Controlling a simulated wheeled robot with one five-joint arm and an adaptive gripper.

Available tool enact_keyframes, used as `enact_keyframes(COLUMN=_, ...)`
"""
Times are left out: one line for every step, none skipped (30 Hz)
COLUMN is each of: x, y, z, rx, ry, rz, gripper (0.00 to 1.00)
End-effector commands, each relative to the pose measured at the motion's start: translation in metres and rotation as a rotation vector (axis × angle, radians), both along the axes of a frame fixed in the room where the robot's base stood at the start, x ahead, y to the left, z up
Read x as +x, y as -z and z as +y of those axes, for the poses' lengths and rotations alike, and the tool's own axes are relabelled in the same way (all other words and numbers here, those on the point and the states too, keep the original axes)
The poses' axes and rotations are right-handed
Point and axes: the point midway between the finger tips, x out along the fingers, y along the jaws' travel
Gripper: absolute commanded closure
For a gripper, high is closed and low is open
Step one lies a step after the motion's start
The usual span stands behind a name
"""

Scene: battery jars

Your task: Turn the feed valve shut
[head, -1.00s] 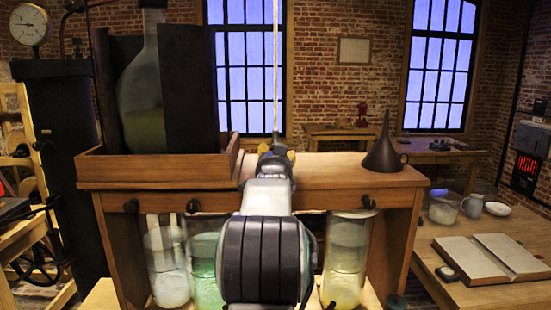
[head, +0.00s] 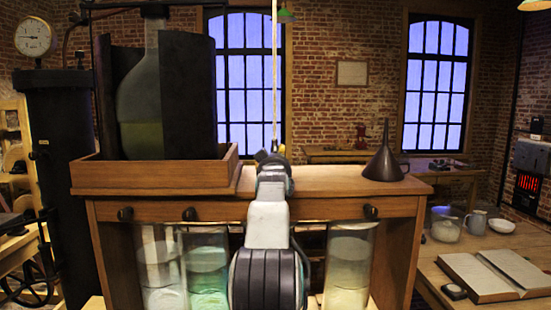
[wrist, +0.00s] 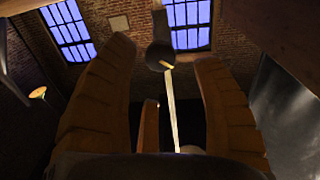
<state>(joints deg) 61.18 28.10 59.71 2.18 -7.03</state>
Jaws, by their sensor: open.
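In the wrist view my gripper (wrist: 164,54) is open, with brown ribbed fingers at left and right. A dark rounded knob-like part (wrist: 158,56) shows between the fingertips, apart from them as far as I can see; I cannot tell whether it is the feed valve. A thin pale rod or cord (wrist: 172,112) runs down from it. In the head view my arm covers most of my gripper, above the middle of the wooden stand. Black knobs (head: 125,214), (head: 189,214) and (head: 370,212) sit along the stand's front rail; none is clearly marked as the feed valve.
The wooden stand (head: 320,180) holds a flask (head: 143,105) in a tray (head: 150,178) and a dark funnel (head: 384,162). Glass jars (head: 207,270) stand below, beside my arm. A dark tank (head: 65,150) is at left; a table with an open book (head: 480,275) is at right.

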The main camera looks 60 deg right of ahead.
Motion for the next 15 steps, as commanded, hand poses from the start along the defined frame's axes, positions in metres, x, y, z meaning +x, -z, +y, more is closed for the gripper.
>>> enact_keyframes(x=0.002, y=-0.004, z=-0.004, rx=0.002, ry=0.000, rz=0.000, gripper=0.39)
enact_keyframes(x=0.003, y=-0.004, z=-0.006, rx=0.002, ry=0.000, rz=0.000, gripper=0.39)
enact_keyframes(x=0.005, y=-0.005, z=-0.009, rx=0.002, ry=0.000, rz=0.000, gripper=0.39)
enact_keyframes(x=0.006, y=-0.005, z=-0.011, rx=0.003, ry=0.000, rz=0.001, gripper=0.39)
enact_keyframes(x=0.008, y=-0.004, z=-0.014, rx=0.004, ry=0.000, rz=0.000, gripper=0.39)
enact_keyframes(x=0.009, y=-0.005, z=-0.017, rx=0.003, ry=0.000, rz=-0.001, gripper=0.39)
enact_keyframes(x=0.010, y=-0.005, z=-0.019, rx=0.003, ry=0.000, rz=-0.001, gripper=0.39)
enact_keyframes(x=0.011, y=-0.005, z=-0.021, rx=0.004, ry=0.000, rz=0.000, gripper=0.39)
enact_keyframes(x=0.013, y=-0.005, z=-0.024, rx=0.004, ry=0.000, rz=0.000, gripper=0.39)
enact_keyframes(x=0.014, y=-0.005, z=-0.025, rx=0.003, ry=0.000, rz=-0.001, gripper=0.39)
enact_keyframes(x=0.015, y=-0.005, z=-0.027, rx=0.003, ry=0.000, rz=-0.001, gripper=0.39)
enact_keyframes(x=0.016, y=-0.005, z=-0.030, rx=0.003, ry=0.000, rz=-0.002, gripper=0.39)
enact_keyframes(x=0.017, y=-0.005, z=-0.031, rx=0.003, ry=0.000, rz=-0.002, gripper=0.39)
enact_keyframes(x=0.018, y=-0.004, z=-0.033, rx=0.003, ry=0.000, rz=-0.002, gripper=0.39)
enact_keyframes(x=0.019, y=-0.004, z=-0.035, rx=0.004, ry=0.000, rz=-0.001, gripper=0.39)
